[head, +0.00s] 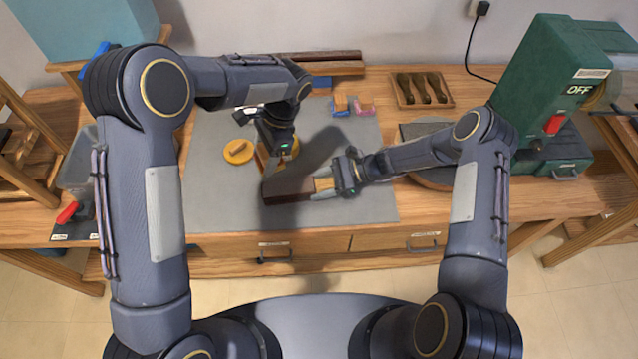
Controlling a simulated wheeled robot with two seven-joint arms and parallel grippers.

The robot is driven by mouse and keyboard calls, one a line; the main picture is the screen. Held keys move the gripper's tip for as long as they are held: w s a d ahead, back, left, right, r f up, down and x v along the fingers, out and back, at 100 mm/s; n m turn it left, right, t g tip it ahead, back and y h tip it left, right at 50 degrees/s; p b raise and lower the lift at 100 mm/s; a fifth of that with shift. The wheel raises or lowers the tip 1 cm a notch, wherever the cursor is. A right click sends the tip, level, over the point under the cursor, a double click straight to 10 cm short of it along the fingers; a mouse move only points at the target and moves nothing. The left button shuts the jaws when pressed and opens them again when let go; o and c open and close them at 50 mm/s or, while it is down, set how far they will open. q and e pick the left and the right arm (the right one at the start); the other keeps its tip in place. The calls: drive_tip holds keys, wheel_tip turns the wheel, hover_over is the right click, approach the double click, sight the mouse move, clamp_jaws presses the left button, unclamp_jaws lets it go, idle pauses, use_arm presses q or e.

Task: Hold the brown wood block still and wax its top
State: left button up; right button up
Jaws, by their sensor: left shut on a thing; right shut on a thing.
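The brown wood block (284,191) lies on the grey mat (222,205) near the front of the bench. My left gripper (273,168) comes down at the block's back left end and is shut on it; the fingertips are partly hidden by the wrist. My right gripper (322,187) reaches in from the right. It is shut on a small tan piece (323,184) at the block's right end. Whether the tan piece touches the block's top is unclear. A yellow tin (291,150) stands behind my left gripper, partly hidden. A yellow lid (238,151) lies left of it.
A wooden tray (421,90) with dark pieces, dark wooden strips (318,56) and small blue and pink items (352,106) lie farther back. A green machine (545,85) stands at the right. The mat's front left is clear.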

use_arm(q)
hover_over(296, 188)
drive_tip(key=d, duration=0.1)
drive_tip(key=shift+w+d+f, duration=0.1)
drive_tip(key=shift+w+f, duration=0.05)
drive_tip(key=shift+f, duration=1.6)
drive_tip(key=shift+w+d+f, duration=0.1)
drive_tip(key=shift+w+f, duration=0.05)
drive_tip(key=shift+f, duration=1.6)
drive_tip(key=shift+f, duration=1.85)
drive_tip(key=shift+f, duration=0.65)
drive_tip(key=shift+a, duration=0.1)
